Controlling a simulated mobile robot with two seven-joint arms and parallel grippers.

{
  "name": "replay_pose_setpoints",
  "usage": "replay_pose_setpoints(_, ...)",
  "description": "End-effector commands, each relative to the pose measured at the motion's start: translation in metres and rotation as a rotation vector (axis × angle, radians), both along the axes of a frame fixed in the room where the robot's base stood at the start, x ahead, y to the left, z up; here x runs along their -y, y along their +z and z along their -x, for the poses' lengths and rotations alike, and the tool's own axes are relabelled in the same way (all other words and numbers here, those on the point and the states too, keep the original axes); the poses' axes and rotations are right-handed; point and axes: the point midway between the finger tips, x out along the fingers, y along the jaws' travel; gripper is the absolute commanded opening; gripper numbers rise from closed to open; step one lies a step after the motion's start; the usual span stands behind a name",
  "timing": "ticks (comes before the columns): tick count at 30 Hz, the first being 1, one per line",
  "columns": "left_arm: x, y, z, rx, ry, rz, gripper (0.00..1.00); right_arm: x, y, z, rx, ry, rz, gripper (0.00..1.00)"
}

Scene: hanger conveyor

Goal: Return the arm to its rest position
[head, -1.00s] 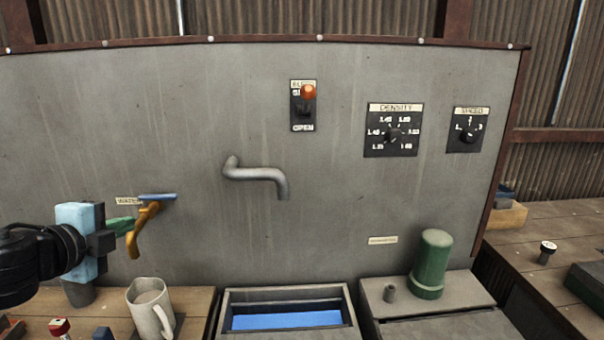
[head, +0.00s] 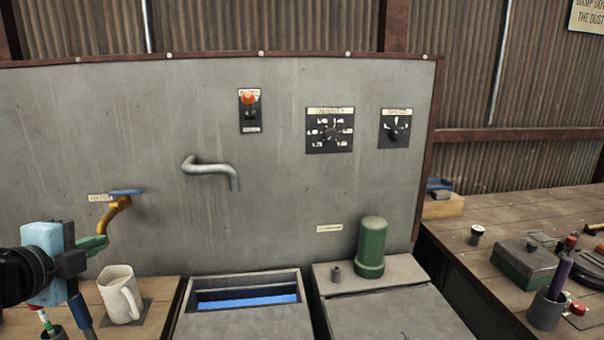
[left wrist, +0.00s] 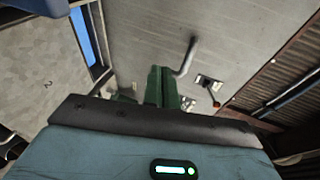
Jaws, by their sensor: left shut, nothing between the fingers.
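My left gripper (head: 97,243) is at the left of the head view, with a light blue body and green fingers. Its fingers are shut with nothing between them. They are in front of the grey panel, just below the yellow water tap (head: 116,212) with its blue handle, and above the mug; I cannot tell if they touch the tap. In the left wrist view the green fingers (left wrist: 160,88) point toward the panel, with the grey spout and the red-knobbed switch beyond. My right gripper is not in view.
A white mug (head: 121,295) stands on the wooden bench below my left gripper. The grey spout (head: 211,169) sticks out of the panel above the trough (head: 240,317) with blue inside. A green cylinder (head: 371,248) stands on the box to the right. The right bench holds tools.

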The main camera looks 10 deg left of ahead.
Motion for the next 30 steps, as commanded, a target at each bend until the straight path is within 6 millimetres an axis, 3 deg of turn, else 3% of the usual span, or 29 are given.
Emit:
replay_pose_setpoints(2, 0.000, 0.000, 0.000, 0.000, 0.000, 0.000, 0.00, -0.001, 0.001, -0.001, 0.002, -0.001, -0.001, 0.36)
replay_pose_setpoints(8, 0.021, -0.041, -0.004, -0.044, -0.007, 0.088, 0.00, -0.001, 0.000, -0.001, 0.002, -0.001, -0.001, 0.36)
replay_pose_setpoints(17, 0.060, -0.119, 0.003, -0.141, 0.026, 0.273, 0.00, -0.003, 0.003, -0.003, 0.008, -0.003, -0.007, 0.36)
replay_pose_setpoints(23, 0.090, -0.183, 0.025, -0.239, 0.114, 0.443, 0.00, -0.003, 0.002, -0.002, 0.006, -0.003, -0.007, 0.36)
replay_pose_setpoints(30, 0.119, -0.253, 0.070, -0.377, 0.283, 0.637, 0.00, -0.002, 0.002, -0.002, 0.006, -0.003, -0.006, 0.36)
